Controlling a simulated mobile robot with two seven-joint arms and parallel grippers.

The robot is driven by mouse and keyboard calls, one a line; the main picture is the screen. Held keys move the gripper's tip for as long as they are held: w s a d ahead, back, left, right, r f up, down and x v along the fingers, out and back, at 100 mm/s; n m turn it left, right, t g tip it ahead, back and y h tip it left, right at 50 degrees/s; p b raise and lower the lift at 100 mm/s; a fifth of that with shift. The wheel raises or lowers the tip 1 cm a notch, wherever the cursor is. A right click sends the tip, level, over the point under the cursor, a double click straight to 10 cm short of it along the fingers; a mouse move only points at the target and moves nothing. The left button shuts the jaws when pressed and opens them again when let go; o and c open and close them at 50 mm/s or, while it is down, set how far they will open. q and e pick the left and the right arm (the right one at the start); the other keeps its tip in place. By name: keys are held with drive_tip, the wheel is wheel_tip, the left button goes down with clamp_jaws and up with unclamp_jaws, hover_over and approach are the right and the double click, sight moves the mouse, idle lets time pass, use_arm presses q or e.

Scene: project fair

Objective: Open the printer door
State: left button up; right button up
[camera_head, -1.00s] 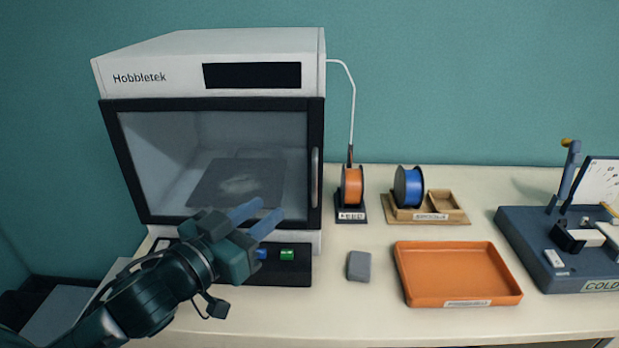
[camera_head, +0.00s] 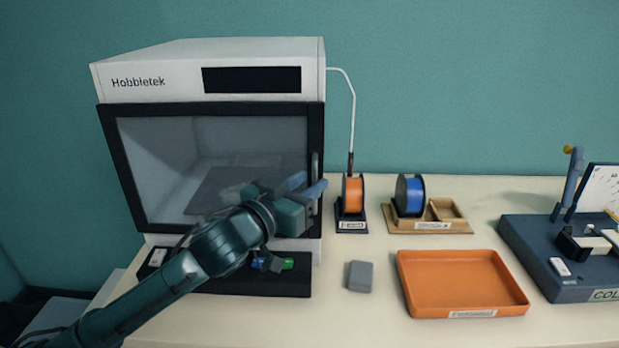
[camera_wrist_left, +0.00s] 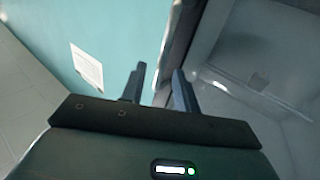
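The white printer (camera_head: 180,75) stands at the left of the table. Its dark-framed glass door (camera_head: 150,165) looks shut. The upright grey door handle (camera_head: 316,165) is on the door's right edge. My left gripper (camera_head: 305,186) is at the handle's lower part, with its two blue fingers apart and hiding some of it. In the left wrist view the fingers (camera_wrist_left: 158,88) show a gap, with the door's edge (camera_wrist_left: 184,40) running up past them. I cannot tell whether they touch the handle. My right gripper is not in view.
An orange spool (camera_head: 353,194) and a blue spool (camera_head: 410,195) stand right of the printer. A grey block (camera_head: 360,276) and an orange tray (camera_head: 465,312) lie in front. A dark tray (camera_head: 230,287) with small blocks lies below my left arm.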

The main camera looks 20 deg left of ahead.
use_arm(q)
drive_tip(key=shift+w+d, duration=0.15)
drive_tip(key=shift+w, duration=0.4)
clamp_jaws()
